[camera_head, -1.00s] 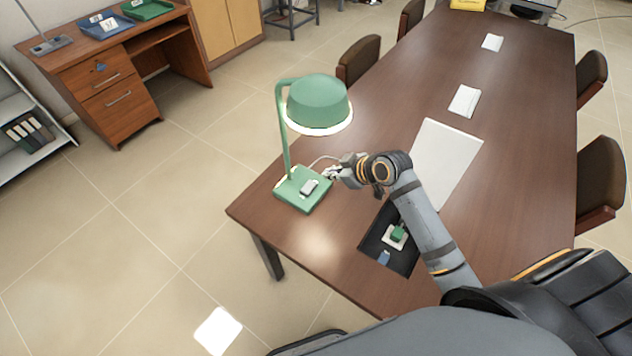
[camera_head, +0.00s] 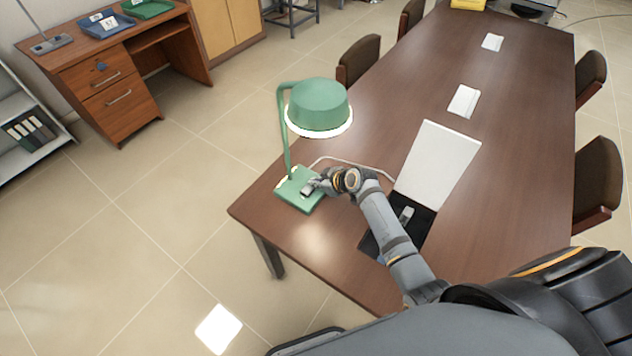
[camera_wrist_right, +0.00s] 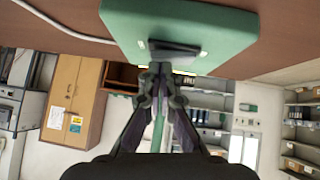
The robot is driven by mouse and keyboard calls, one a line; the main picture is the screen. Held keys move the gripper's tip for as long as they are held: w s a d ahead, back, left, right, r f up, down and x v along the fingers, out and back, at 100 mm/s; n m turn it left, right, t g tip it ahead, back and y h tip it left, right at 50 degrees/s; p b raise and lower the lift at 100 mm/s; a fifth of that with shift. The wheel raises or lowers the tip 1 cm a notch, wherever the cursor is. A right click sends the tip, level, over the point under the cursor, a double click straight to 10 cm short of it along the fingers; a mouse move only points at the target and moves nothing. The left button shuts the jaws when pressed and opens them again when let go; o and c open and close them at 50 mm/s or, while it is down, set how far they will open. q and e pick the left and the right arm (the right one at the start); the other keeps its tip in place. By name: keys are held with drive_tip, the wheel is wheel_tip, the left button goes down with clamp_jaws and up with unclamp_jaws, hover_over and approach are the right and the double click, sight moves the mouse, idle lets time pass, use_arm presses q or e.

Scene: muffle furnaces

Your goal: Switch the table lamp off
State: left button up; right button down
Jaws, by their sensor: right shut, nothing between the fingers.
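The green table lamp (camera_head: 319,106) stands on the near left corner of the brown table, and it is lit: a bright rim shows under its shade and a glow lies on the table. On its green base (camera_head: 290,194) is a grey rocker switch (camera_head: 307,190); in the right wrist view the switch (camera_wrist_right: 175,50) is dark on the base (camera_wrist_right: 215,30). My right gripper (camera_head: 317,184) is shut and empty, its fingertips at the switch. In the wrist view the closed fingertips (camera_wrist_right: 160,68) are at the switch's edge; whether they touch is unclear. My left gripper is not in view.
A pale cord (camera_head: 350,162) runs from the lamp behind my right gripper. A black tray (camera_head: 425,228) and a white sheet (camera_head: 438,165) lie to the right, partly behind my arm. White papers (camera_head: 464,101) lie farther back. Chairs (camera_head: 600,185) line the table.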

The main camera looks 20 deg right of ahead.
drive_tip(key=shift+d+f+b, duration=0.15)
drive_tip(key=shift+f+b, duration=0.15)
drive_tip(key=shift+b, duration=0.1)
drive_tip(key=shift+g+y, duration=0.3)
drive_tip(key=shift+f, duration=0.1)
